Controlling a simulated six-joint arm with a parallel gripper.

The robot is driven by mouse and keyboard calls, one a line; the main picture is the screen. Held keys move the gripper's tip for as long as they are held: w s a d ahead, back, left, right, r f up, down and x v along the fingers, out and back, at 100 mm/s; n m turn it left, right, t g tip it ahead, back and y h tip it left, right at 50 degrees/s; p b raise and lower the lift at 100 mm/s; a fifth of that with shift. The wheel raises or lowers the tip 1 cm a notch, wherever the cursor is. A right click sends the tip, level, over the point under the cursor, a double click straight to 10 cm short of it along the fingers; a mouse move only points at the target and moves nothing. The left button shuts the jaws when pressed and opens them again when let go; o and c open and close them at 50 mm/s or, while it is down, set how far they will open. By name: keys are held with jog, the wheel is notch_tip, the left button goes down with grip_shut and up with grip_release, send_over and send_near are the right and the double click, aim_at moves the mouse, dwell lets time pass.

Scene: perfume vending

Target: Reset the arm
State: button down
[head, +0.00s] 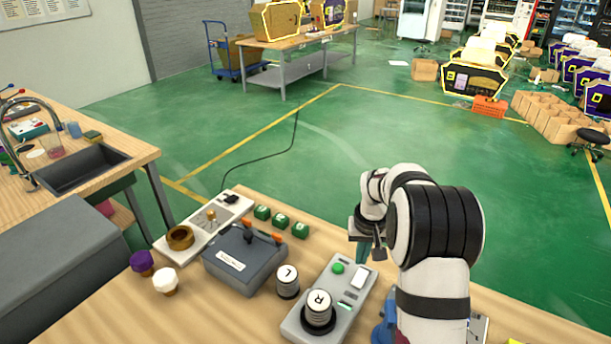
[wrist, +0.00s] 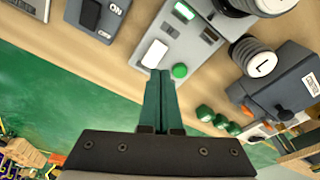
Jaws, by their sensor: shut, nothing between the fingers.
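My gripper (wrist: 160,98) shows in the wrist view with its two green fingers together and nothing between them. In the head view my gripper (head: 362,254) hangs at the end of my white and black arm, at the upper right of a grey control panel. The panel (head: 335,300) carries a green button (head: 337,268), a white switch and a round black-and-white part marked R (head: 318,307). In the wrist view the green button (wrist: 180,71) is just right of the fingertips and the white switch (wrist: 155,53) is just above them.
A part marked L (head: 288,281) stands left of the panel. A sink counter (head: 130,153) is at left. Green floor lies beyond.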

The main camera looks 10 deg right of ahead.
jog(key=s+a+r, duration=0.7)
jog(key=s+r, duration=0.1)
jog(key=s+a+r+m+g+y, duration=0.1)
jog(key=s+a, duration=0.4)
jog(key=s, duration=0.7)
jog(key=s+a+r+m+y, duration=0.1)
jog(key=s+a, duration=0.5)
jog(key=s, duration=0.7)
jog(key=shift+r+m+g, duration=0.15)
jog(key=shift+m+g, duration=0.15)
jog(key=shift+g, duration=0.1)
